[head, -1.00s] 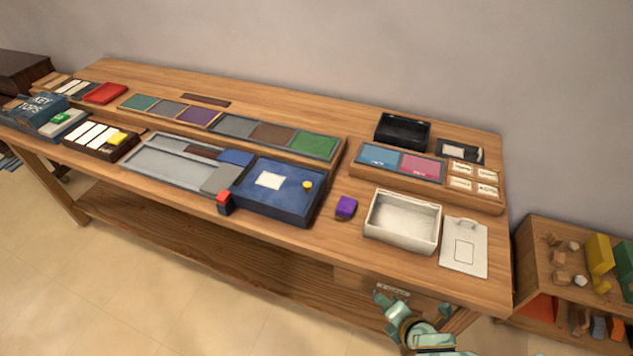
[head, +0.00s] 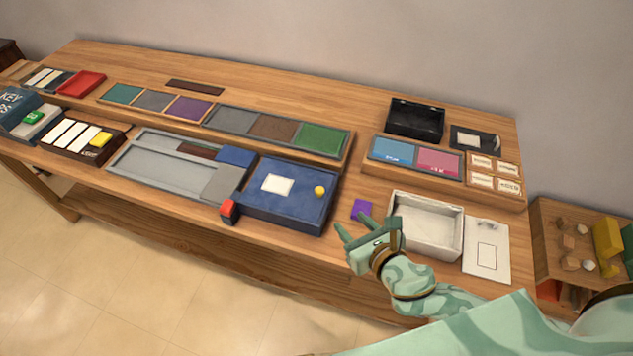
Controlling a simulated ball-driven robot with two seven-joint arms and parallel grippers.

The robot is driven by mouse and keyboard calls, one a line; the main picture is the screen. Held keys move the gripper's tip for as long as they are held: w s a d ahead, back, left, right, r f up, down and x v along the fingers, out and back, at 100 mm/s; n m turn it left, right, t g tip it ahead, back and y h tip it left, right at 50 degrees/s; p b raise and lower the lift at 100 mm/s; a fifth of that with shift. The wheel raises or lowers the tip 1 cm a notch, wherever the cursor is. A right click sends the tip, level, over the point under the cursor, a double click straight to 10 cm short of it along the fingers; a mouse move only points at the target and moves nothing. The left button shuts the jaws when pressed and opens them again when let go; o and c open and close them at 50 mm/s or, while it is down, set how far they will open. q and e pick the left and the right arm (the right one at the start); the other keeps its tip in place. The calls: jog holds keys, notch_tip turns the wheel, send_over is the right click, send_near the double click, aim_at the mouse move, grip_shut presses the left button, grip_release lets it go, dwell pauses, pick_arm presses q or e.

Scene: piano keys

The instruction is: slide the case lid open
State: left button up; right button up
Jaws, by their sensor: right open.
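A blue shallow case (head: 258,207) with a dark front sits near the front edge of the table, middle of the head view. Its blue top panel carries a white card (head: 277,184) and a round yellow knob (head: 320,191) near its right edge. The top looks covered; I cannot tell any gap at the lid. My right gripper (head: 356,226) is open and empty, right of the case and apart from it, in front of a purple block (head: 361,208). The block is partly hidden by the fingers. My left gripper is not in view.
A red-topped block (head: 229,210) stands at the case's front left corner, beside a grey tray (head: 150,165). A white open box (head: 428,248) and white card board (head: 487,262) lie to the right. A raised rack (head: 345,158) runs behind.

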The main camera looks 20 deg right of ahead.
jog(key=b, duration=0.1)
send_near(320, 192)
jog(key=b+x, duration=0.2)
jog(key=x, duration=0.6)
jog(key=shift+w+f+b, duration=0.15)
jog(key=shift+w+b, duration=0.15)
jog(key=shift+w, duration=0.05)
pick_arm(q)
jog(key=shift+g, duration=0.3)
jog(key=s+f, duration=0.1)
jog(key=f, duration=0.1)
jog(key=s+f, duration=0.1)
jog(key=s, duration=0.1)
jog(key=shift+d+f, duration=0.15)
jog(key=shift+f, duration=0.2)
pick_arm(e)
grip_shut()
